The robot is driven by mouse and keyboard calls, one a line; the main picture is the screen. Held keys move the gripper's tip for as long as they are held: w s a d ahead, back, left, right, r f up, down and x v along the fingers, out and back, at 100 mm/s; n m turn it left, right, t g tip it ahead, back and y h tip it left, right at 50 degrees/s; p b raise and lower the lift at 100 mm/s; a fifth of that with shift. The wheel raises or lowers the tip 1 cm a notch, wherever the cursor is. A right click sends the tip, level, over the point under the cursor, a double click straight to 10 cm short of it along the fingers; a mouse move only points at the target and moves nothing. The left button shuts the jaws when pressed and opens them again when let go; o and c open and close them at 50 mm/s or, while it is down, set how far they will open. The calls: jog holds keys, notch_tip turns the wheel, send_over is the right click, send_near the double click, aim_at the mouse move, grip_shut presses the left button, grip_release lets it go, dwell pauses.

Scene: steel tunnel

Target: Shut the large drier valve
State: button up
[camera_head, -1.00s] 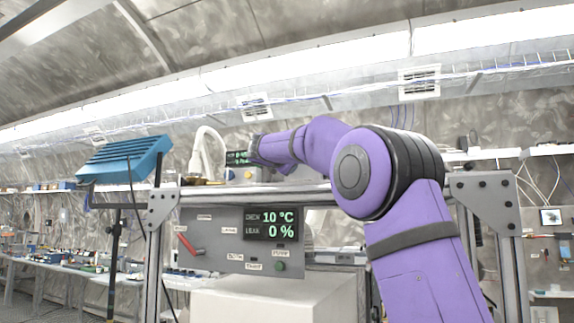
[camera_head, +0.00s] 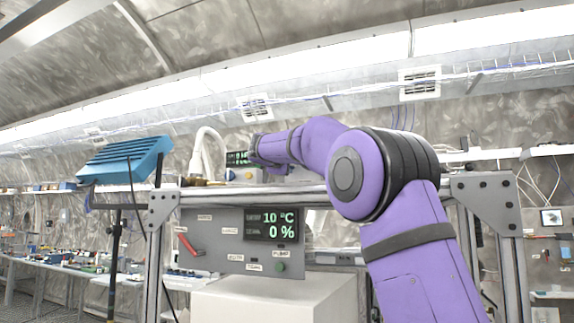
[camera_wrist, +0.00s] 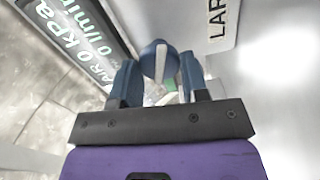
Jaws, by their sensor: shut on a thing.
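A round blue valve knob (camera_wrist: 154,58) with a pale bar across its face shows in the wrist view, between the two blue-grey fingers of my gripper (camera_wrist: 158,80). My gripper is shut on this knob. The knob sits near a white label reading "LAR", the rest cut off by the frame edge. A small display box (camera_head: 238,159) stands on the frame's top shelf in the head view. My gripper is beside that box there, with its fingers and the knob not clearly visible. Its display (camera_wrist: 72,38) fills the upper left of the wrist view, showing 0 kPa and 0 l/min.
A white curved hose (camera_head: 197,150) rises left of the display box. A blue lamp-like unit (camera_head: 125,158) stands further left.

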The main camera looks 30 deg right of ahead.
jog(key=shift+m, duration=1.1)
jog(key=o, duration=0.9)
jog(key=shift+o, duration=0.2)
jog(key=v, duration=1)
jog(key=shift+s+a, duration=0.3)
